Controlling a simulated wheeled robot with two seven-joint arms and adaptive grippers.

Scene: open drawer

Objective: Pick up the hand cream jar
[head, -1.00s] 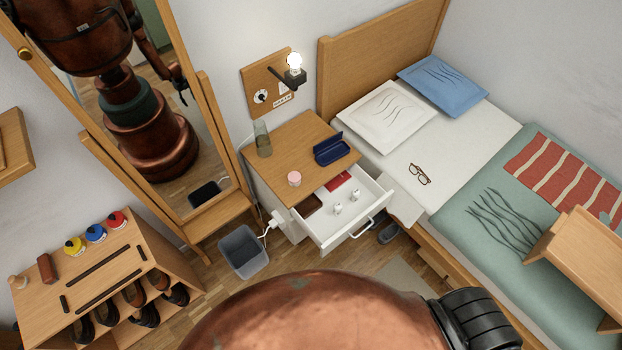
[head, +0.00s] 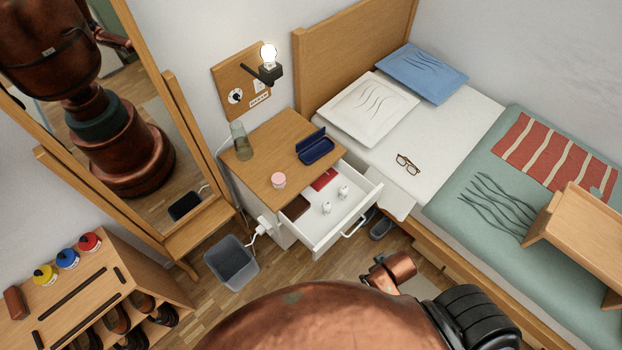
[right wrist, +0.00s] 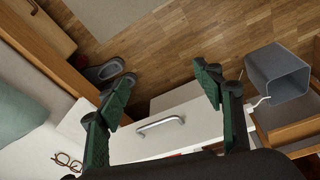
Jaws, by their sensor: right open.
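A small round jar with a pink top (head: 278,181), which looks like the hand cream jar, stands upright on the wooden nightstand top (head: 262,152), near its front edge. The white drawer (head: 357,216) below is open. My right gripper (right wrist: 162,85) is open and empty in the right wrist view, its dark green fingers spread above the drawer front with its metal handle (right wrist: 160,124). The jar is not visible in that view. In the head view the right gripper's fingers are not seen, and my left gripper is in neither view.
A blue open case (head: 315,149) and a glass (head: 241,142) share the nightstand top. A red booklet (head: 324,179), a brown wallet (head: 295,207) and small white items lie in the drawer. A grey bin (head: 231,262) stands left, the bed right, slippers (head: 381,228) between.

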